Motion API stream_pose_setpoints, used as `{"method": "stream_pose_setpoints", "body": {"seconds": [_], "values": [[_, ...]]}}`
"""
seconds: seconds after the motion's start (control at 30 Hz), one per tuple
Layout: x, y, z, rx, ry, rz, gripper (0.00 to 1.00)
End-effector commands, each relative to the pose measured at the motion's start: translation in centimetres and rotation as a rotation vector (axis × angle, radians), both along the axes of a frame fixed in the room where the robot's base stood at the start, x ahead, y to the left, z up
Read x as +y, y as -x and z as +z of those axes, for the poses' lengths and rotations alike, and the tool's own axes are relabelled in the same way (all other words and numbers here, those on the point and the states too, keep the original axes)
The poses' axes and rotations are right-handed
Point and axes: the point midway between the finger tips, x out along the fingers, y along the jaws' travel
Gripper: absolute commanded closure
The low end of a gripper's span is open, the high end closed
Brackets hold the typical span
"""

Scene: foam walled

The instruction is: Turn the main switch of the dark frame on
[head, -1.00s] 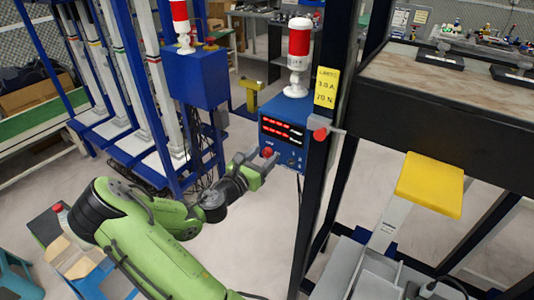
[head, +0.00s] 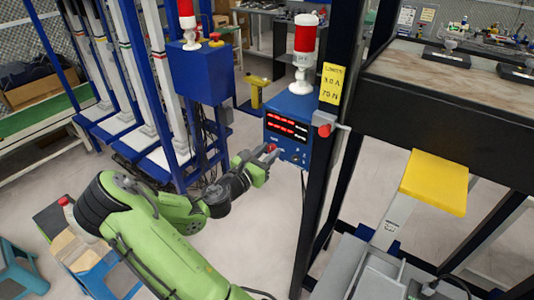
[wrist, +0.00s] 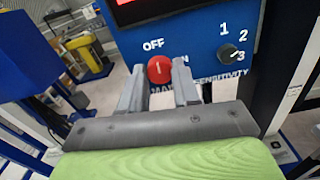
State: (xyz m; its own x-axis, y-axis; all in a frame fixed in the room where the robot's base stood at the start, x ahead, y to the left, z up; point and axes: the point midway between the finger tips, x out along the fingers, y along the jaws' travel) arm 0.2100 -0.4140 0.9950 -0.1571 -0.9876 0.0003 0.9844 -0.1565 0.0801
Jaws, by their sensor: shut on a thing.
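The main switch is a red round knob (wrist: 159,69) with a white mark, low on the blue control box (head: 288,128) of the dark frame (head: 333,150). It also shows small in the head view (head: 270,148). In the wrist view, OFF is printed at its upper left, and ON at its right is partly covered. The white mark is too small to read its exact direction. My gripper (wrist: 159,76) has one grey finger on each side of the knob and is shut on it.
A sensitivity knob (wrist: 229,53) with 1, 2, 3 sits to the right. A red-and-white lamp (head: 304,50) stands on the box. A red button (head: 324,130) juts from the frame post.

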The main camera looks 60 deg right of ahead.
Motion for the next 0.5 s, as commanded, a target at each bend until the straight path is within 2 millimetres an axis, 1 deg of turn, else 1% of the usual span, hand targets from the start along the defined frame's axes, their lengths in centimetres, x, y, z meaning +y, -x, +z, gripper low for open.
{"method": "stream_pose_setpoints", "body": {"seconds": [0.17,0.5], "values": [[0.02,-0.01,-0.12,-0.121,0.017,0.0,0.99],[0.03,-0.02,-0.25,-0.436,0.066,0.0,0.99]]}}
